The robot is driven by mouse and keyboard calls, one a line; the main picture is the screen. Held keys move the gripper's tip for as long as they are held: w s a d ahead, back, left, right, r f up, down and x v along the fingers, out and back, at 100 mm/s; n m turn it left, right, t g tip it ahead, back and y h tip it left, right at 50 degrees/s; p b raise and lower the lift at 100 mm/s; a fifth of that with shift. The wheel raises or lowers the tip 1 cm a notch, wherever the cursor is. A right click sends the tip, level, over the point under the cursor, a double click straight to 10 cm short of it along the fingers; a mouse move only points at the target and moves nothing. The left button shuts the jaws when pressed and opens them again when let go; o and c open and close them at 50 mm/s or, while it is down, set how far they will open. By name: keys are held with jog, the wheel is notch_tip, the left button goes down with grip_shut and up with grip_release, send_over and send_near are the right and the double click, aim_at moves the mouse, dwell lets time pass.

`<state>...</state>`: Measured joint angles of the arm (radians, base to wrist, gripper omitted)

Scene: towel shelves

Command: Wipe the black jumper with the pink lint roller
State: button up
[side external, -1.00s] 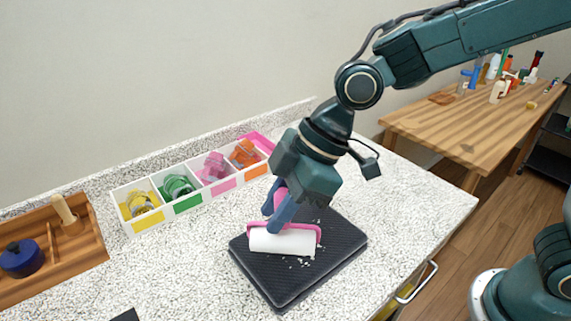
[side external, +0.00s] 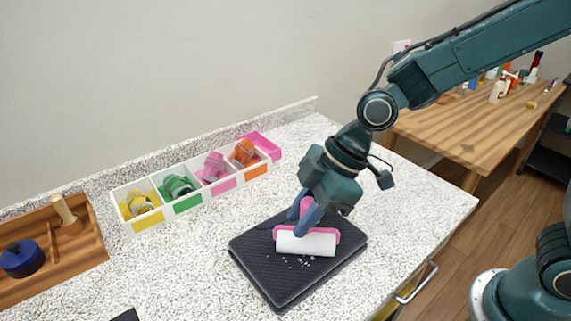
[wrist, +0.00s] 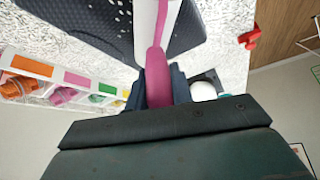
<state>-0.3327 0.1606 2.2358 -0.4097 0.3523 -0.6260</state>
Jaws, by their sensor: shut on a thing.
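The black jumper (side external: 262,254) lies folded in a flat block on the speckled counter in the side view, and it also shows in the wrist view (wrist: 92,22). Small white lint specks lie on its middle and front. My gripper (side external: 305,212) is shut on the handle of the pink lint roller (side external: 308,241), whose pink handle shows between the fingers in the wrist view (wrist: 158,80). The white roll lies level over the jumper's upper middle and appears to touch it. The fingers hide part of the pink frame.
A white divided box (side external: 125,219) with yellow, green, pink and orange compartments of rolled items stands behind the jumper. A pink tray (side external: 262,146) is beyond it. A wooden tray (side external: 88,238) with a blue pot is at left.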

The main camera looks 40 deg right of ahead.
jog(key=shift+d, duration=3.85)
jog(key=shift+w, duration=0.25)
jog(key=shift+w+a, duration=0.1)
jog(key=shift+w, duration=0.25)
jog(key=shift+s+a, duration=0.1)
jog(key=shift+a, duration=6.3)
jog(key=shift+w+d, duration=0.1)
jog(key=shift+w, duration=0.45)
jog(key=shift+d, duration=6.4)
notch_tip(320, 180, up, 8)
jog(key=shift+r, duration=0.1)
